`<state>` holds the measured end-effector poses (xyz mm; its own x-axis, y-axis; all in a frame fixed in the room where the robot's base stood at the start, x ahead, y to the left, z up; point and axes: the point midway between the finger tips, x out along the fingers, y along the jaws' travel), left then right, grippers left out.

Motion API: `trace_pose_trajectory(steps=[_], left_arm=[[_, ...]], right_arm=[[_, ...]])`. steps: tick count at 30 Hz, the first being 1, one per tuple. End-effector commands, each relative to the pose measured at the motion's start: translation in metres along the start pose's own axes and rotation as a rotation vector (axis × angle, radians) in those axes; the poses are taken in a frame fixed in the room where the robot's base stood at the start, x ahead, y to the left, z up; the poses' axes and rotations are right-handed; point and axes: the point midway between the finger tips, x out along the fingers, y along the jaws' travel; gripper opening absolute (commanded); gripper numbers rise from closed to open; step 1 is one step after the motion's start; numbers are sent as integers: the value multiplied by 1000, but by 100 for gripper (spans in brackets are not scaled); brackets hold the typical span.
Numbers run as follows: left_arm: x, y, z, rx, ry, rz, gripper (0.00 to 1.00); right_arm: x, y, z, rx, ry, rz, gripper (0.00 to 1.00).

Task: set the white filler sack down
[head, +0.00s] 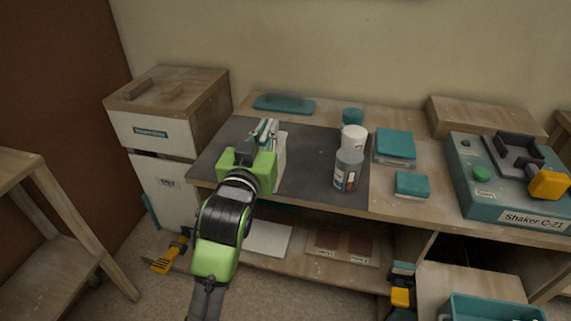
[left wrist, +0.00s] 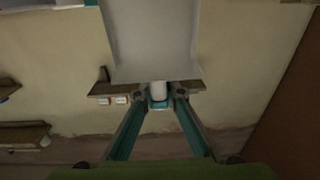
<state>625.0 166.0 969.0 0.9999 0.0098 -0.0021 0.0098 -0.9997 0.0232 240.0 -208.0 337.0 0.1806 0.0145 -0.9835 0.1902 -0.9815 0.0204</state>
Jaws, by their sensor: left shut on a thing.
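My left gripper (head: 266,130) is over the left part of the dark mat (head: 310,165) on the workbench. It is shut on the white filler sack (head: 281,158), a pale upright block mostly hidden behind the gripper and wrist. In the left wrist view the sack (left wrist: 150,40) is a broad, pale face at the top, beyond the two teal fingers (left wrist: 165,98). I cannot tell whether the sack's bottom touches the mat. My right gripper is not in view.
A grey bottle (head: 348,170), a white cup (head: 353,139) and a teal container (head: 352,116) stand at the mat's right side. Teal boxes (head: 396,144) and a shaker (head: 510,180) are farther right. A teal-handled float (head: 284,103) lies behind. The mat's middle is clear.

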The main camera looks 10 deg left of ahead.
Motion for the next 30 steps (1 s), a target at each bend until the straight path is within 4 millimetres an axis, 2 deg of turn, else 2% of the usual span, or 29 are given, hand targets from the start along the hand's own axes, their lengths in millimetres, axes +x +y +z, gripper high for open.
trace_pose_trajectory(steps=[1,6,9,14,19,25,28,30], left_arm=[[12,5,-6,0,17,6,0],[38,18,-33,9,13,24,0],[46,24,-47,16,11,31,0],[53,28,-58,23,7,38,0],[71,14,-51,26,3,36,0],[108,-16,-31,26,4,35,0],[127,-31,-21,25,4,36,0],[135,-37,-4,24,1,37,0]], right_arm=[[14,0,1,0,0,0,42],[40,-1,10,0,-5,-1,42],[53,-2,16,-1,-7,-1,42],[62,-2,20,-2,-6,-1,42],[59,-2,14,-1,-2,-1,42],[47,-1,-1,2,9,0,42],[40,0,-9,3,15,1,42],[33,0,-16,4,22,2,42]])
